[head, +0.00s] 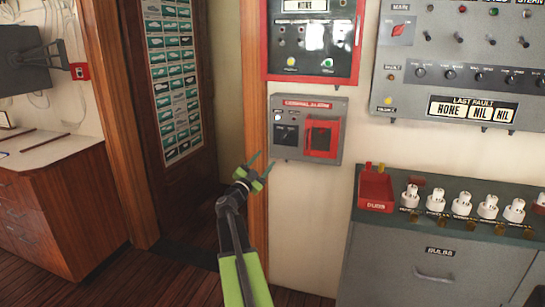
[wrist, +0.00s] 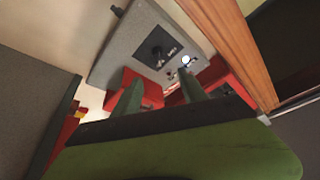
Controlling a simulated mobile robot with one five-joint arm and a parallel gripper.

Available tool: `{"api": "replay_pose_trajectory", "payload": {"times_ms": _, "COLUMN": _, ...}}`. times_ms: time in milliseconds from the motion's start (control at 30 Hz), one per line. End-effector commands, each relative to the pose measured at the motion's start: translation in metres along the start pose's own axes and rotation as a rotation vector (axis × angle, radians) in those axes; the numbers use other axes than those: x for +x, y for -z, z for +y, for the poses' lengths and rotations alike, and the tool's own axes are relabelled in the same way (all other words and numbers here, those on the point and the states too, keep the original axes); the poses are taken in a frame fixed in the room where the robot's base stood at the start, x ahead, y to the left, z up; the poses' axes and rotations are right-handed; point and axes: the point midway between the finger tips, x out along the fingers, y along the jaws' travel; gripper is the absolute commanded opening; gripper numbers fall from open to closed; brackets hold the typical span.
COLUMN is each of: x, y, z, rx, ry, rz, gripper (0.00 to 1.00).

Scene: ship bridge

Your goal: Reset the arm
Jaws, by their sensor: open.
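My arm (head: 238,245), green and dark grey, reaches up from the bottom of the head view. My gripper (head: 261,163) is open and empty, with its fingers apart, in front of the wooden door frame and left of the general alarm box. In the wrist view my gripper's two fingers (wrist: 160,92) stand apart with nothing held between them. The grey general alarm box (head: 290,106) with its red cover (head: 322,138) is on the wall. The box also shows tilted in the wrist view (wrist: 125,45), beyond the fingers.
A grey cabinet (head: 400,265) at right carries a red bin (head: 376,190) and several white bulb holders (head: 462,205). A red-framed panel (head: 315,40) and a grey fault panel (head: 470,60) hang above. A wooden desk (head: 60,215) stands left. Dark floor shows between.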

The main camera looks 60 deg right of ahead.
Motion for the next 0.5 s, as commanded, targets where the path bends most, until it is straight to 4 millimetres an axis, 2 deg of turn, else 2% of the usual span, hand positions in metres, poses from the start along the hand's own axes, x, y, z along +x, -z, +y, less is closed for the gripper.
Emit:
{"api": "replay_pose_trajectory", "payload": {"times_ms": 33, "x": -0.011, "y": -0.001, "z": 0.002, "rx": 0.001, "ry": 0.001, "rz": 0.0, "gripper": 0.5}}
{"api": "replay_pose_trajectory", "payload": {"times_ms": 167, "x": -0.024, "y": -0.001, "z": 0.0, "rx": 0.0, "ry": 0.001, "rz": 0.0, "gripper": 0.5}}
{"api": "replay_pose_trajectory", "payload": {"times_ms": 500, "x": -0.027, "y": 0.0, "z": -0.001, "rx": -0.001, "ry": 0.0, "rz": 0.0, "gripper": 0.5}}
